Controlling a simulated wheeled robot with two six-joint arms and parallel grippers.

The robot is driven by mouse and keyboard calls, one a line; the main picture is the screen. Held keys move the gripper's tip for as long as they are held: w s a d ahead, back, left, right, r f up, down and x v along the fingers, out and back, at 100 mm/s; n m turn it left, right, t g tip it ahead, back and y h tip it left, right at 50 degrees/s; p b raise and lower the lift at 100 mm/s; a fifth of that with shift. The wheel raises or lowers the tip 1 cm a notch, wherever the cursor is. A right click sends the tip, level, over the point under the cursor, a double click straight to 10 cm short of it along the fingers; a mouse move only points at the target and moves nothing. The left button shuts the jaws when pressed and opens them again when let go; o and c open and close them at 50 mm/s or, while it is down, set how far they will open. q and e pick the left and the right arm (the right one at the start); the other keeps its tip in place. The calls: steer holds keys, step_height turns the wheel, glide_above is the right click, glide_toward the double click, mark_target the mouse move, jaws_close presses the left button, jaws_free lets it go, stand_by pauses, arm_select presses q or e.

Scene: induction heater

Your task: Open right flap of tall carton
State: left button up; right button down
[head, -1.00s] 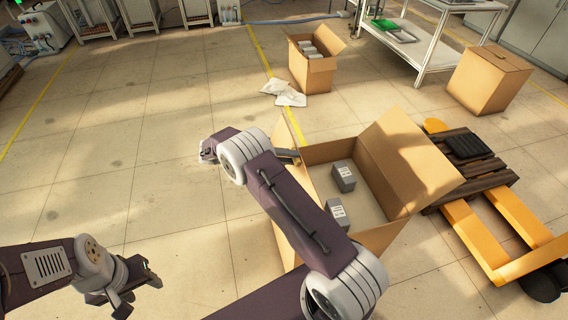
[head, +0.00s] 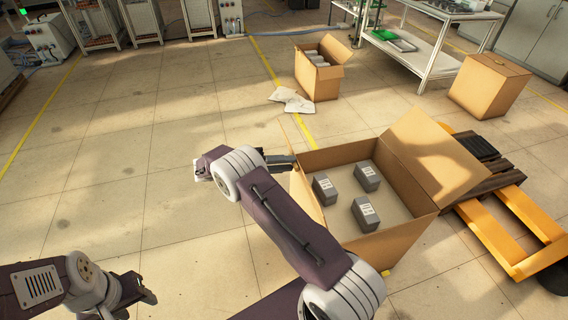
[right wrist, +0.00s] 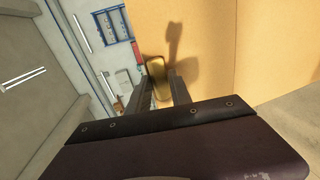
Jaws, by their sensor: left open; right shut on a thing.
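The open carton (head: 402,232) stands on the floor right of centre in the head view, with three grey boxes (head: 366,177) inside. Its right flap (head: 432,152) stands up and leans outward to the right. My right gripper (head: 283,163) is at the carton's left rim. In the right wrist view its fingers (right wrist: 160,84) are shut on a small yellow-brown tab (right wrist: 156,72), beside a broad cardboard face (right wrist: 206,55). My right arm hides the carton's near left side. My left gripper (head: 140,292) is open and empty at the lower left, well away from the carton.
A pallet jack with yellow forks (head: 508,232) and a dark pallet lie right of the carton. A smaller open carton (head: 318,82), white bags (head: 292,100), a closed carton (head: 488,86) and a white table (head: 430,50) stand behind. The left floor is clear.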

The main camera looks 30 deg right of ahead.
steer(key=shift+s+f, duration=0.25)
steer(key=shift+f, duration=0.55)
steer(key=c, duration=1.3)
jaws_free()
steer(key=shift+f, duration=0.1)
steer(key=shift+o, duration=0.3)
steer(key=shift+d, duration=0.3)
steer(key=shift+a, duration=0.1)
steer(key=shift+w, duration=0.1)
steer(key=v, duration=0.9)
steer(key=shift+r, duration=0.3)
